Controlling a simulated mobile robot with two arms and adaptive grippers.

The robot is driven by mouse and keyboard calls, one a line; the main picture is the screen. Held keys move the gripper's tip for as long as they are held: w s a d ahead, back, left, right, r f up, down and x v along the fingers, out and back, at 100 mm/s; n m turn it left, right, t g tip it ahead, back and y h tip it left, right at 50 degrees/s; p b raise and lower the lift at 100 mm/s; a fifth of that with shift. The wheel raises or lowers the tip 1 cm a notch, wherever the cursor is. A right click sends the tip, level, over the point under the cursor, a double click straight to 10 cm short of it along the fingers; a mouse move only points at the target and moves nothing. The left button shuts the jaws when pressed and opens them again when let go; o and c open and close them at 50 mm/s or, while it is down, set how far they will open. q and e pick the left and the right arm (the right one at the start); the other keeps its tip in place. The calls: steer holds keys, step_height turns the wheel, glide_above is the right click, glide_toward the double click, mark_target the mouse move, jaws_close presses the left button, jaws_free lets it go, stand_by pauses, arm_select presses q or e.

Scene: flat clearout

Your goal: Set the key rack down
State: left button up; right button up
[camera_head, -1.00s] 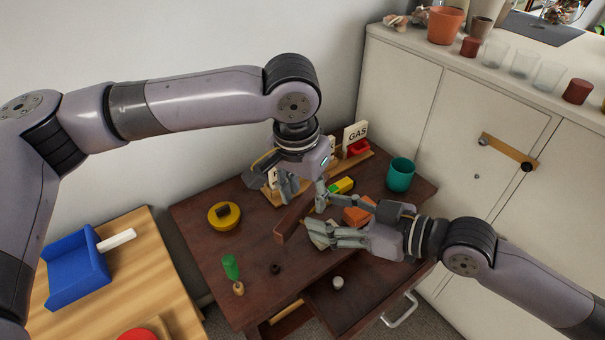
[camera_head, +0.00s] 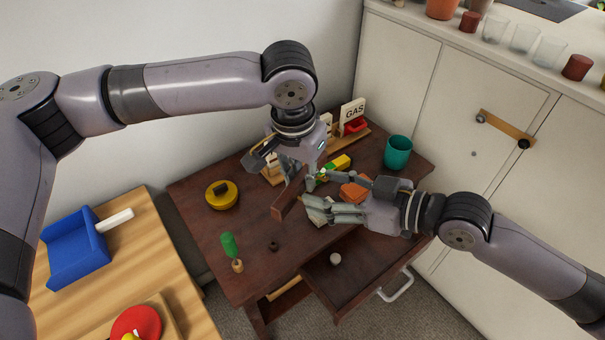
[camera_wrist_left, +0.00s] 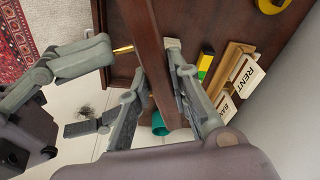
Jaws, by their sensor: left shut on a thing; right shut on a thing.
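The key rack appears to be the long dark red-brown wooden bar (camera_head: 287,201), low over or on the brown desk (camera_head: 200,240); I cannot tell whether it touches. In the left wrist view the bar (camera_wrist_left: 143,25) runs between my left gripper's fingers (camera_wrist_left: 155,65). My left gripper (camera_head: 290,172) is shut on it from above. My right gripper (camera_head: 318,195) reaches in from the right, with its fingers close beside the bar. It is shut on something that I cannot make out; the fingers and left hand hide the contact.
An orange block (camera_head: 353,189), a teal cup (camera_head: 398,152) and a yellow block (camera_head: 341,162) are close by. A letter rack with a GAS card (camera_head: 352,110) stands at the wall. The drawer (camera_head: 350,275) is open.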

arm_select(q)
steer(key=shift+d, duration=0.1)
jaws_close()
steer(key=shift+s, duration=0.1)
arm_select(e)
steer(key=o, duration=1.4)
